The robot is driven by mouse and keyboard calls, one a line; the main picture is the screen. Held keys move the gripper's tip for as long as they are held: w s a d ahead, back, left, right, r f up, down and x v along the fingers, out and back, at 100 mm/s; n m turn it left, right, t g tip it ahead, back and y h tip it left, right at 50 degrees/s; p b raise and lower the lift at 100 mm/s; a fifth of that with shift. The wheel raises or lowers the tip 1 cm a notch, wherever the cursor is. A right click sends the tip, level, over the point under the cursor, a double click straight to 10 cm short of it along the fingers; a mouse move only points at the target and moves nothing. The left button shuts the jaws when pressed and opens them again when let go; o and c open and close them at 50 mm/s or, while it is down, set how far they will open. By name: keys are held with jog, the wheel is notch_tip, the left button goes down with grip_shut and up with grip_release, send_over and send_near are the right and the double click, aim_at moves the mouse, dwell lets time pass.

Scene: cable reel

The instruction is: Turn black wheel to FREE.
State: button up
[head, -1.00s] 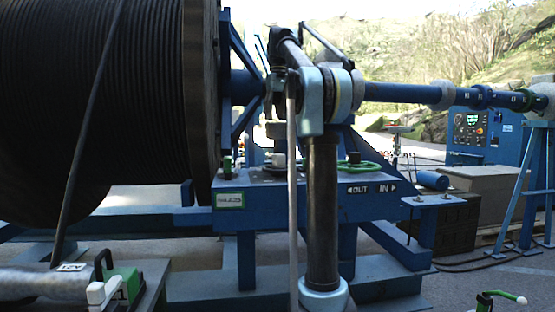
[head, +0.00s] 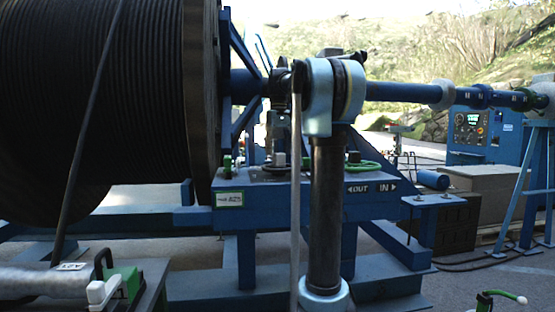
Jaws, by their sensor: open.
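The black wheel (head: 263,172) looks like a low dark rim on top of the blue bench, left of my arm's upright link. It is small and partly hidden, and no FREE mark can be read. A pale grey block (head: 280,160) stands beside or on it. My gripper (head: 279,148) points down just above this spot, small and partly covered by my arm. It looks open and empty, and I cannot tell whether it touches anything.
A green handwheel (head: 362,166) sits on the blue bench (head: 310,200) near the OUT and IN labels. A large cable reel (head: 100,100) fills the left. A blue shaft (head: 400,92) runs right. A control cabinet (head: 487,135) stands behind at right.

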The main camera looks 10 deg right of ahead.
aim_at(278, 156)
jog(key=shift+f, duration=1.5)
grip_shut()
jog(key=shift+a, duration=0.1)
